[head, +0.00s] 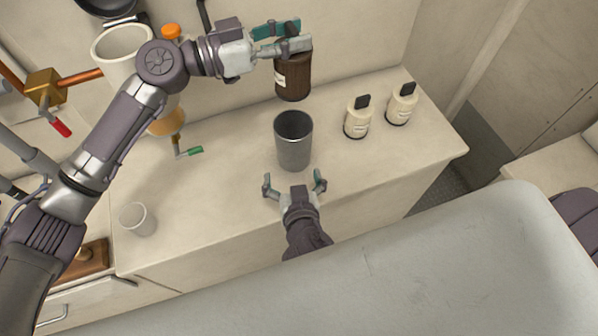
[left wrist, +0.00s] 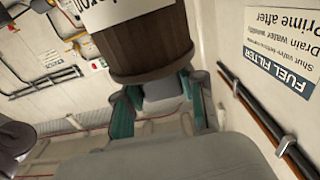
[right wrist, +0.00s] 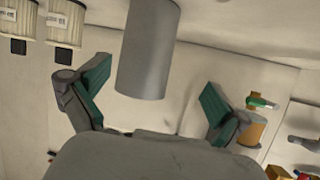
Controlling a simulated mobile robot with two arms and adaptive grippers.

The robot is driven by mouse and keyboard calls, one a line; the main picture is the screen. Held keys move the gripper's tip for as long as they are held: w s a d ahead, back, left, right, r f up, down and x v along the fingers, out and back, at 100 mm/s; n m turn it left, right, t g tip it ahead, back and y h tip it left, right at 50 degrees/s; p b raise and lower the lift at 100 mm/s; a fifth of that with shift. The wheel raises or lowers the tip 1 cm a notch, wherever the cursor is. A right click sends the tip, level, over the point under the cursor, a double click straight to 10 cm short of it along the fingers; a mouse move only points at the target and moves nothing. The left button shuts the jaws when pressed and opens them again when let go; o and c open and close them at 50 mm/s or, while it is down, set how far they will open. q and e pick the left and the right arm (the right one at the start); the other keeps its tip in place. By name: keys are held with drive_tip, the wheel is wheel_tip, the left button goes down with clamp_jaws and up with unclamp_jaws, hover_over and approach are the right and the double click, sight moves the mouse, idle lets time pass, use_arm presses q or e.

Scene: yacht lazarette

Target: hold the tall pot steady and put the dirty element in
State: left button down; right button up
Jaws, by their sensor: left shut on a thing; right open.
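The tall pot (head: 293,150) is a grey open-topped cylinder standing upright on the counter. My right gripper (head: 295,184) is open just in front of it, with fingers spread. In the right wrist view the pot (right wrist: 148,50) sits between the lines of the open fingers (right wrist: 152,92), with gaps on both sides. The dirty element (head: 293,80) is a dark brown cylinder with a pale label. My left gripper (head: 283,38) is shut on its top, above and behind the pot. In the left wrist view the brown element (left wrist: 148,45) fills the upper middle.
A small clear cup (head: 138,219) is at the left front. A filter housing with a green-handled valve (head: 188,151) is at the back left.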

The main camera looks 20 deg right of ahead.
drive_tip(key=d, duration=0.1)
approach(292, 136)
drive_tip(key=x, duration=0.5)
drive_tip(key=shift+w+f, duration=0.15)
drive_tip(key=shift+w, duration=0.1)
drive_tip(key=c, duration=1)
